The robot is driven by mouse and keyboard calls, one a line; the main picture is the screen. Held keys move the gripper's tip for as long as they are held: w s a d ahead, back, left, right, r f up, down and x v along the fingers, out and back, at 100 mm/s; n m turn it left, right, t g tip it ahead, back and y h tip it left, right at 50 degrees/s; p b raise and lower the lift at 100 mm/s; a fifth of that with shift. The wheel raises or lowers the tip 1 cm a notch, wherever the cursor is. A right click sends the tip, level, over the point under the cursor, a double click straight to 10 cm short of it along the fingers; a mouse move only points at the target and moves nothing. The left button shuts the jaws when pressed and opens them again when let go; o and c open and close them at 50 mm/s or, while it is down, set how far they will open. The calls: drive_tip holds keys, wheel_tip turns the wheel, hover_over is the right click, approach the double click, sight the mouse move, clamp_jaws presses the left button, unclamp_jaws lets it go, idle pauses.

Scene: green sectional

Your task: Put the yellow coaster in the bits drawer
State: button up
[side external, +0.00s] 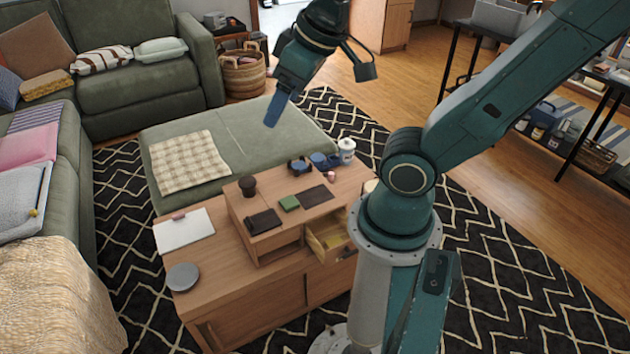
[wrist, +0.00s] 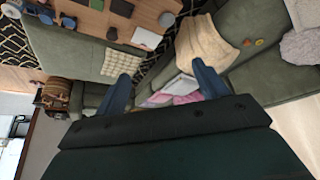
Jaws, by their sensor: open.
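My gripper (side external: 276,110) is open and empty, raised above the green ottoman; its two blue fingers also show in the wrist view (wrist: 163,88). A small round yellow thing (wrist: 260,42), perhaps the yellow coaster, lies on the green sofa seat in the wrist view, well away from my fingers. A small orange-looking thing (wrist: 247,43) lies beside it. A small drawer (side external: 326,246) in the wooden organizer is pulled open; something yellowish is inside, too small to identify. I cannot tell from its look whether this is the bits drawer.
The organizer stands on a wooden coffee table (side external: 225,290) and carries a dark cup (side external: 247,186), a green block (side external: 289,203) and dark flat items. A grey disc (side external: 183,277) and a white clipboard (side external: 184,231) lie on the table. A beige blanket (side external: 60,300) covers part of the sofa.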

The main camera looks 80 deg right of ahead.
drive_tip(key=shift+s+a+r+n, duration=0.1)
drive_tip(key=shift+s+a+r, duration=0.1)
drive_tip(key=shift+s, duration=0.25)
drive_tip(key=shift+s+a+r+n, duration=0.1)
drive_tip(key=shift+s+a, duration=0.1)
drive_tip(key=shift+s, duration=0.25)
drive_tip(key=shift+s+a+r+n, duration=0.1)
drive_tip(key=shift+s+a+r, duration=0.1)
drive_tip(key=shift+s, duration=0.25)
